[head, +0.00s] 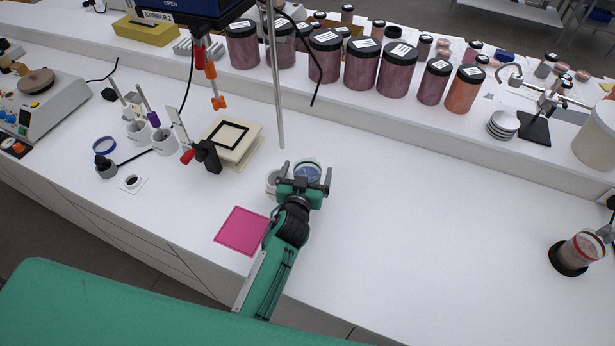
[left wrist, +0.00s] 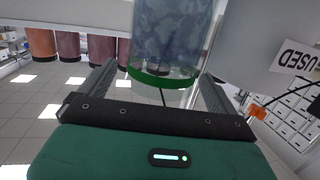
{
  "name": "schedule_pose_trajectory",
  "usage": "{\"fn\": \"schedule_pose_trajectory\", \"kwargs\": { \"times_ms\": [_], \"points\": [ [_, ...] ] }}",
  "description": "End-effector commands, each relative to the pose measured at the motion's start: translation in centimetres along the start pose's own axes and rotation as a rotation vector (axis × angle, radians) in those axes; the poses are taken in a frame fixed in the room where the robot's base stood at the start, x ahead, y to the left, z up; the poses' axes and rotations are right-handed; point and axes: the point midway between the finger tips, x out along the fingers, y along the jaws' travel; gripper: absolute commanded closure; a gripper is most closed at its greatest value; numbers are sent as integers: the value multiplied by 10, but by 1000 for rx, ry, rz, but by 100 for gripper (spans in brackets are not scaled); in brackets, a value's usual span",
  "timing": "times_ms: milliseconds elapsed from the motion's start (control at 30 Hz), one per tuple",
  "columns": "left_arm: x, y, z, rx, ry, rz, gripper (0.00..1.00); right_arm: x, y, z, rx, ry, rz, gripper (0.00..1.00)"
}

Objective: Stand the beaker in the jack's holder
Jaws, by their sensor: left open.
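A clear glass beaker (head: 308,165) with mottled blue contents stands on the white bench near the middle in the head view. In the left wrist view the beaker (left wrist: 170,35) shows large, with a green band near its bottom. My left gripper (head: 305,181) is open, with its two fingers on either side of the beaker; I cannot tell whether they touch it. A cream jack-like stand (head: 231,141) with a black square frame on top stands to the left of the beaker. A black upright piece with a red knob (head: 187,156) is at its left side. My right gripper is out of view.
A white cup (head: 272,181) stands close to the left of my gripper. A pink mat (head: 242,231) lies left of my forearm. Pigment jars (head: 361,63) line the raised back shelf. A thin metal rod (head: 274,85) rises behind the stand.

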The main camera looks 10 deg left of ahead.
Motion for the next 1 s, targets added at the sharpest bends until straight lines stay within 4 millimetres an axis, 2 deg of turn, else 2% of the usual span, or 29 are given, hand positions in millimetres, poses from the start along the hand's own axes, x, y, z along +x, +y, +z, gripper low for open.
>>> {"fn": "schedule_pose_trajectory", "kwargs": {
  "times_ms": [133, 400, 700, 733, 767, 1000],
  "points": [
    [11, 0, -1, -2, -1, 0, 5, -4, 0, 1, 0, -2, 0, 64],
    [12, 0, 0, -1, 0, 0, 7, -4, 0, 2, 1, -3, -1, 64],
    [12, 0, 0, -2, 0, 0, 65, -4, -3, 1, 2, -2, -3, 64],
    [12, 0, -1, -2, 2, 0, 65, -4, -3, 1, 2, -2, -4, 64],
    [12, 0, -1, -2, 2, 0, 70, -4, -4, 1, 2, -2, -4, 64],
    [12, 0, -3, -2, 3, 0, 70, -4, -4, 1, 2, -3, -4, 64]
  ]
}}
